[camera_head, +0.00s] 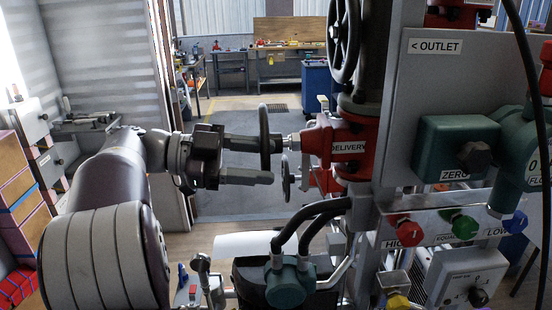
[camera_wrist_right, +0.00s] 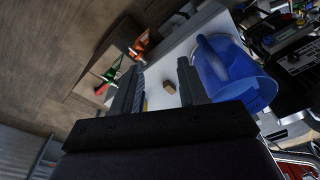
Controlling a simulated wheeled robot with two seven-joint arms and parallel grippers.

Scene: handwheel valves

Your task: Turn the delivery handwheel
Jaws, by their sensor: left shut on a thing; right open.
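The delivery handwheel (camera_head: 264,126) is a dark wheel seen nearly edge-on in the head view. Its stem runs right into the red valve body marked DELIVERY (camera_head: 350,147). My left gripper (camera_head: 268,161) comes in from the left and is shut on the handwheel's rim, one finger above the other at its lower part. The exact contact is partly hidden by the fingers. My right gripper (camera_wrist_right: 160,85) shows in the right wrist view, open and with nothing between its fingers.
A grey OUTLET panel (camera_head: 470,90) and coloured knobs (camera_head: 464,223) stand right.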

